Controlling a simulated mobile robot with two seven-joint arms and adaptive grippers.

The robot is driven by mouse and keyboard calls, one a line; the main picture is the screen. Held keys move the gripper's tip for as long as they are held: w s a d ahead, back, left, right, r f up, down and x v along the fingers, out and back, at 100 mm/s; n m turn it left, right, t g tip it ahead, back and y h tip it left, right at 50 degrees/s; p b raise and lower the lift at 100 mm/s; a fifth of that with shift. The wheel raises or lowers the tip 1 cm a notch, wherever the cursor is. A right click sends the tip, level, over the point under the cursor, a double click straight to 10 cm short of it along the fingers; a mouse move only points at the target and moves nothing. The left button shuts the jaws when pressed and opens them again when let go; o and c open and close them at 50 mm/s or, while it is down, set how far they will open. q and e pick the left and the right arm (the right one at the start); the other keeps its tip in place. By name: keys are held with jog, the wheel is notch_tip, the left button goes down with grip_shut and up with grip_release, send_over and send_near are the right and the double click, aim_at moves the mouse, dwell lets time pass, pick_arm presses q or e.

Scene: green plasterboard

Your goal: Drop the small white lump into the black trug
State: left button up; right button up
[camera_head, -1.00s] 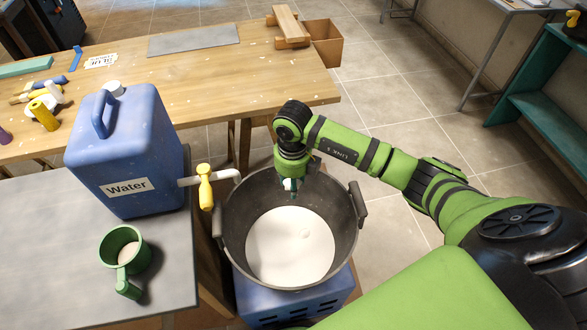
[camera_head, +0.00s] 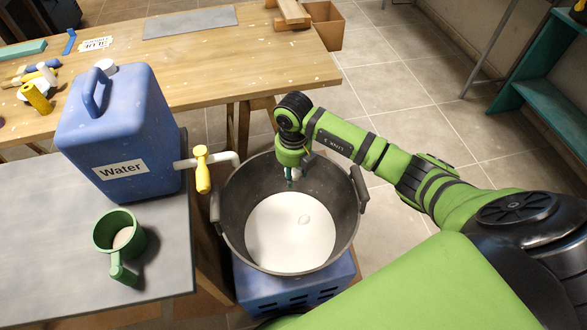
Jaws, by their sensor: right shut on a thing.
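The black trug (camera_head: 232,215) stands at the centre with a smooth white mass (camera_head: 275,240) in its bottom. A small pale bump (camera_head: 304,219) shows on that mass, right of its middle. My right gripper (camera_head: 290,180) points down over the back part of the trug, above the white mass. It is shut on the small white lump, which its fingers and hand almost wholly hide now. My left gripper is not in view.
A blue water container (camera_head: 120,135) with a yellow-handled tap (camera_head: 202,170) stands left of the trug, its spout near the rim. A green mug (camera_head: 118,235) stands on the grey table (camera_head: 50,265). A blue slotted base (camera_head: 295,285) is under the trug. A wooden workbench (camera_head: 210,75) lies behind.

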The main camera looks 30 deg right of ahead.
aim_at(294, 171)
jog(key=shift+f, duration=0.2)
jog(key=o, duration=1.3)
jog(key=shift+r, duration=0.1)
notch_tip(294, 171, up, 12)
jog(key=shift+f, duration=0.1)
